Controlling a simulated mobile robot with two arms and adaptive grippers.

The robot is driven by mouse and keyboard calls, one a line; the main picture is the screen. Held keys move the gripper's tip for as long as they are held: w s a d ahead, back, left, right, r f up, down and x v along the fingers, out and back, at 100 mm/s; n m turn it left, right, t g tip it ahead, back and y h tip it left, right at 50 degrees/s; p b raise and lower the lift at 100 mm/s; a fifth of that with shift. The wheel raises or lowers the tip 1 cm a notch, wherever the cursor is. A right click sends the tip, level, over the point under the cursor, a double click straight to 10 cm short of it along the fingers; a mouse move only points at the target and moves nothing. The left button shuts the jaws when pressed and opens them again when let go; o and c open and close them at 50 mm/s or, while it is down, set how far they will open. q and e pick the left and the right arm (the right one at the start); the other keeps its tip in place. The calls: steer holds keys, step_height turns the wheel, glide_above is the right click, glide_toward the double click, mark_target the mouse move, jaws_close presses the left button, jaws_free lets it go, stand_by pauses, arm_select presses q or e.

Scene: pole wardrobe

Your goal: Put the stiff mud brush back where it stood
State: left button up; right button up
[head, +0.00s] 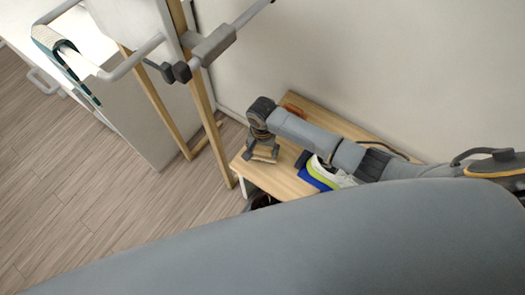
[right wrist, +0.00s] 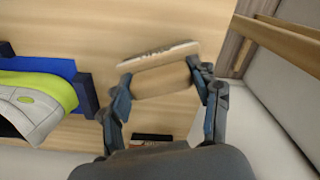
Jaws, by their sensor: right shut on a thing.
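The stiff mud brush (right wrist: 160,75) has a pale wooden body and sits between the two fingers of my right gripper (right wrist: 158,92), which is shut on it. In the head view my right gripper (head: 264,150) is over the left end of the wooden bench top (head: 288,181), and part of the brush (head: 263,159) shows below the fingers. I cannot tell whether the brush touches the bench top. My left gripper is not in view.
Blue, lime and grey items (head: 325,175) lie on the bench beside my right forearm. A small dark block (right wrist: 152,139) lies near the bench edge. An orange-brown object (head: 293,110) sits at the back. Wooden poles (head: 205,110) with metal rails stand to the left.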

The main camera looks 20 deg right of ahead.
mark_target(262, 150)
steer(key=shift+f, duration=0.3)
steer(key=shift+f, duration=0.1)
steer(key=o, duration=1.3)
step_height(262, 150, up, 12)
steer(key=p, duration=0.2)
steer(key=shift+s, duration=0.1)
